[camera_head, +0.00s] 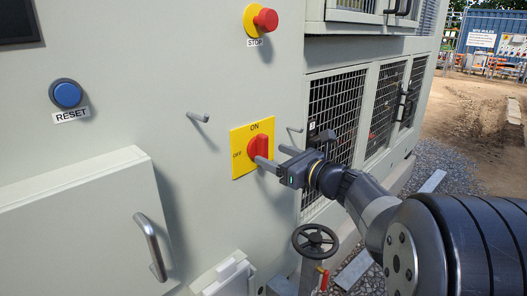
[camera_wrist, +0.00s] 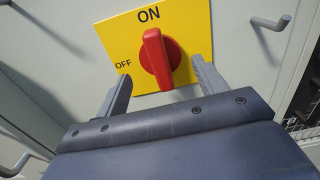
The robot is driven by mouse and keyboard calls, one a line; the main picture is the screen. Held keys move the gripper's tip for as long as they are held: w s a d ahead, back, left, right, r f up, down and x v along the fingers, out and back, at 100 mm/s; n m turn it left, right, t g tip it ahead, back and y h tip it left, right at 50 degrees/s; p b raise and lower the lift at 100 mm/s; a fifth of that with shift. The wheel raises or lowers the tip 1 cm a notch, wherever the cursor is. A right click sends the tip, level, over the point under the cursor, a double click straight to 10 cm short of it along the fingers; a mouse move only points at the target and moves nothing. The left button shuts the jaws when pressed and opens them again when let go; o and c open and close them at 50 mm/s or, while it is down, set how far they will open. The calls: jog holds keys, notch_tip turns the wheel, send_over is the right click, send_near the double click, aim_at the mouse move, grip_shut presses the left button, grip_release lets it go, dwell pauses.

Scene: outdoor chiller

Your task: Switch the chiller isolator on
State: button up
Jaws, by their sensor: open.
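The isolator is a red rotary handle (camera_head: 258,148) on a yellow plate (camera_head: 238,167) marked ON at the top and OFF at the left. In the wrist view the handle (camera_wrist: 157,58) stands nearly upright, its upper end towards ON. My gripper (camera_head: 273,157) is in front of it, open. In the wrist view the fingers of my gripper (camera_wrist: 160,72) lie to the left and right of the handle, with a gap on each side. How far the fingertips are from the plate is hard to tell.
A red STOP button (camera_head: 266,20) is above and a blue RESET button (camera_head: 67,94) is at the left. Grey pegs (camera_head: 199,117) stick out beside the plate. A handled box (camera_head: 85,225), a handwheel (camera_head: 315,240) and mesh panels (camera_head: 336,105) surround the area.

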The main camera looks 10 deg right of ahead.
jog(key=shift+v, duration=2.1)
jog(key=v, duration=1)
jog(key=shift+s+d+p, duration=0.25)
jog(key=shift+s+p, duration=0.05)
jog(key=shift+s, duration=0.05)
jog(key=shift+w, duration=0.1)
jog(key=x, duration=1.1)
jog(key=shift+w+a, duration=0.2)
